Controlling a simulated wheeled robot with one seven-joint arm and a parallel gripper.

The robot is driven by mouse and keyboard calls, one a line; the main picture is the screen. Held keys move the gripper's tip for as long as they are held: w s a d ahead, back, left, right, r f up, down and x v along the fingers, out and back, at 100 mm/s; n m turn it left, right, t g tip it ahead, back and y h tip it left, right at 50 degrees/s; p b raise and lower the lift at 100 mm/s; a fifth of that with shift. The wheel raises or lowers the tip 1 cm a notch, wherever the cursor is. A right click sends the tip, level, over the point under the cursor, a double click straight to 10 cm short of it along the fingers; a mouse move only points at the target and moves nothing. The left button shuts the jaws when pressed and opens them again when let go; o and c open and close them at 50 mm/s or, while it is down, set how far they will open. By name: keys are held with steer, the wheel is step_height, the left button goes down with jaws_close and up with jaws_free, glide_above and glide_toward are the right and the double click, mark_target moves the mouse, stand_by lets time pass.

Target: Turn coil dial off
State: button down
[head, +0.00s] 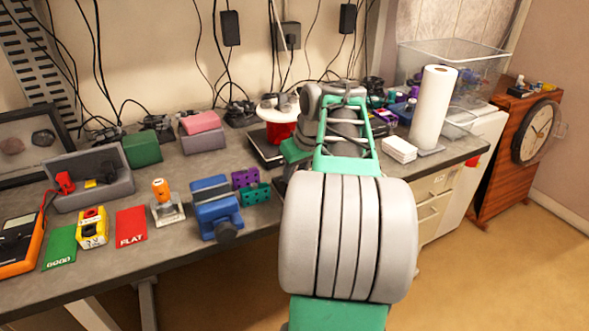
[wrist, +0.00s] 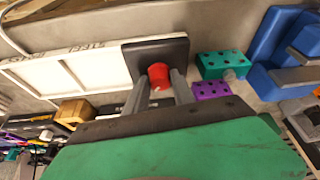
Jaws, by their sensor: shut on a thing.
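A red knob (wrist: 158,76), which looks like the coil dial, stands in front of a dark square plate (wrist: 176,49) in the wrist view. My gripper (wrist: 160,88) has one grey finger on each side of the knob and is shut on it. The knob's lower part is hidden by the fingers and the green gripper body. No marking on the knob is readable, so its setting cannot be told. In the head view my arm covers the gripper and the knob.
A teal holed block (wrist: 222,65) and a purple one (wrist: 212,90) lie close right of the plate. A blue vise (head: 213,208) stands beyond them. A red drum (head: 281,132) and a paper-towel roll (head: 433,108) stand near my arm.

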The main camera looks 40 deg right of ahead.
steer(key=n+p, duration=0.2)
steer(key=n+y+p, duration=0.1)
steer(key=n+p, duration=0.1)
steer(key=shift+d+r+y, duration=0.15)
steer(key=shift+r+y, duration=0.05)
steer(key=shift+y, duration=0.1)
steer(key=n+y+p, duration=0.1)
steer(key=n+p, duration=0.2)
steer(key=n, duration=0.1)
steer(key=shift+n+g+y+p, duration=0.3)
steer(key=shift+n+y+p, duration=0.1)
steer(key=n+p, duration=0.2)
steer(key=n+g+y+p, duration=0.1)
steer(key=n+p, duration=0.1)
steer(key=shift+w+d+n, duration=0.15)
steer(key=shift+n, duration=0.15)
steer(key=shift+f+n+g+y+p, duration=0.15)
steer(key=shift+n+g+y+p, duration=0.15)
steer(key=shift+n+g+p, duration=0.75)
steer(key=shift+n+t, duration=0.25)
steer(key=shift+n, duration=0.4)
steer(key=c, duration=1.1)
jaws_free()
steer(key=p+v, duration=0.6)
steer(key=v, duration=0.1)
steer(key=shift+d+r+p, duration=0.15)
steer(key=shift+r+p, duration=0.15)
steer(key=shift+p, duration=0.1)
